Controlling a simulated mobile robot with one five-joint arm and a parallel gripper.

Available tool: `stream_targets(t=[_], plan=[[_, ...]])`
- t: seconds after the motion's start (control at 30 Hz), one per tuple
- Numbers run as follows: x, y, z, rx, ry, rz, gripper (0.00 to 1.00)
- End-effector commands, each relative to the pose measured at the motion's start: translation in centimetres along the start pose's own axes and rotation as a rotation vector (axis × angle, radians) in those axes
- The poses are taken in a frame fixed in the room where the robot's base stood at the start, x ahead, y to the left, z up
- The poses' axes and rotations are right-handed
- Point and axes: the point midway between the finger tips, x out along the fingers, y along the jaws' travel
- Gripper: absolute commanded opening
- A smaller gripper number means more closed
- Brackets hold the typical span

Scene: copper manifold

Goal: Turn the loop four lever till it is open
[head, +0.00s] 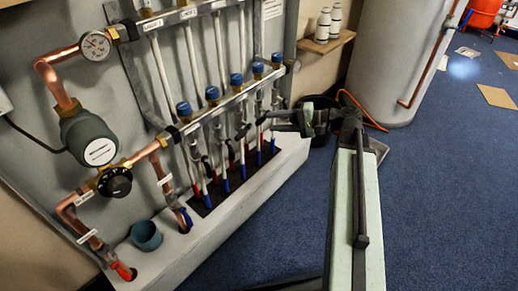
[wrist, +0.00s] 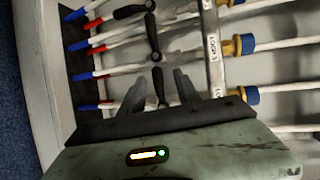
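My gripper (head: 268,116) reaches in from the right to the front of the manifold's lower bar. In the wrist view my gripper (wrist: 160,80) has its two dark fingers apart, with a black lever (wrist: 159,88) between them. A gap shows beside the lever; I cannot tell whether either finger touches it. This lever stands across its white pipe. Another black lever (wrist: 130,12) above lies roughly along its pipe. A label (wrist: 212,46) starting with "LOOP" sits on the bar; its number is not clear to me, so I cannot tell which lever is loop four.
Blue-capped valves (head: 237,79) line the lower bar (head: 222,106), close to my gripper. A white ledge (head: 215,227) runs below the pipes, with a blue cup (head: 146,236) at left. A white tank (head: 396,60) stands behind right. Blue carpet (head: 440,190) is open at right.

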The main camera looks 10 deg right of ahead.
Motion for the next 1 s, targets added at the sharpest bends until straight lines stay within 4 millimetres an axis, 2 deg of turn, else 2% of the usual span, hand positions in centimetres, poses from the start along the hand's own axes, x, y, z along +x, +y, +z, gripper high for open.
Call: stream_targets(t=[0.03, 0.2, 0.37, 0.47, 0.8, 1.0], plan=[[-0.1, 2.4, -0.7, 0.007, 0.015, -0.041, 0.39], [-1.2, 2.3, -1.6, 0.018, 0.039, -0.123, 0.39], [-1.3, 1.8, -1.6, 0.019, 0.041, -0.134, 0.39], [-0.3, 1.7, -1.6, 0.019, 0.038, -0.132, 0.39], [5.5, 1.0, -1.9, 0.019, 0.037, -0.131, 0.39], [6.4, 0.8, -1.9, 0.019, 0.039, -0.131, 0.39]])
